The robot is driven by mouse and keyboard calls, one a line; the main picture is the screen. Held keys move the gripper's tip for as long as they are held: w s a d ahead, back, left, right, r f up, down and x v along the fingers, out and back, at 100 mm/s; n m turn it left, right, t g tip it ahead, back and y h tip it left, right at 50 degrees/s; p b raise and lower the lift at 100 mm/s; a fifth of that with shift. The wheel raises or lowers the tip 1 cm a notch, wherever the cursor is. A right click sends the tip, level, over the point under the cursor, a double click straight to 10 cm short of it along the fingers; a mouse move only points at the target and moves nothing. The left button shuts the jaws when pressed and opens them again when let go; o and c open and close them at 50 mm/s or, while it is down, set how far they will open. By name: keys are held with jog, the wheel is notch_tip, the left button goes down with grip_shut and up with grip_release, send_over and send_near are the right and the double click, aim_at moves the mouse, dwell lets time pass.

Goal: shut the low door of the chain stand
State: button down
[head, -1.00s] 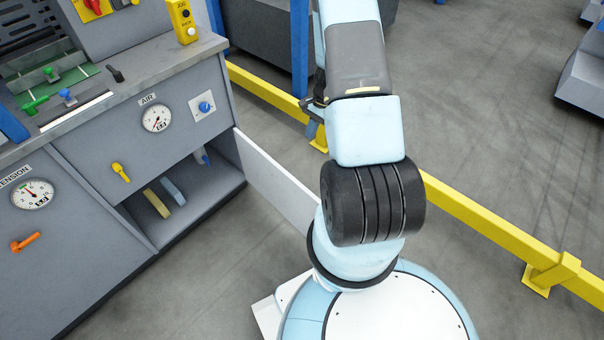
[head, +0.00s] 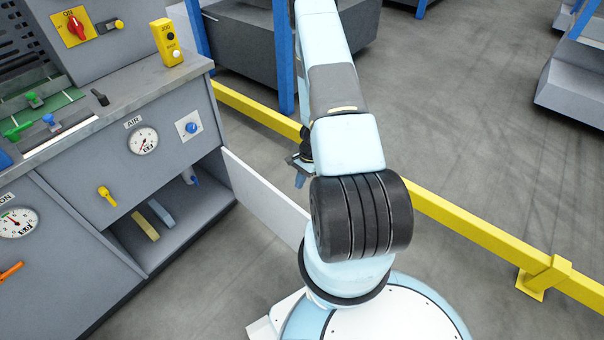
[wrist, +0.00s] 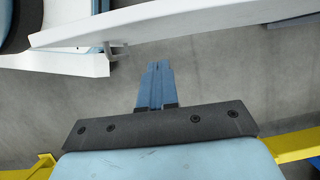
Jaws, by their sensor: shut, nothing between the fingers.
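The low door (head: 266,199) of the chain stand (head: 150,165) stands swung open in the head view, reaching out from the right edge of the low compartment (head: 160,240). In the wrist view the door is probably the long white panel (wrist: 190,22) across the top. My gripper (head: 299,182) is beyond the door's outer end in the head view, partly hidden behind my arm. In the wrist view my gripper (wrist: 157,68) shows its blue fingers together and empty, pointing toward the panel with a gap of floor between them.
A yellow rail (head: 455,232) runs along the floor behind my arm, with a blue post (head: 283,60) near it. Inside the compartment lie a yellow block (head: 145,225) and a blue-grey one (head: 162,213). The floor in front of the compartment is clear.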

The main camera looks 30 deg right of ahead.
jog(key=shift+s+a+f, duration=0.15)
jog(key=shift+s+a, duration=0.05)
jog(key=shift+a, duration=0.5)
jog(key=shift+s+a+f, duration=0.2)
jog(key=shift+a, duration=0.5)
jog(key=shift+s+a+f, duration=0.15)
jog(key=shift+s+a, duration=0.05)
jog(key=shift+a, duration=0.5)
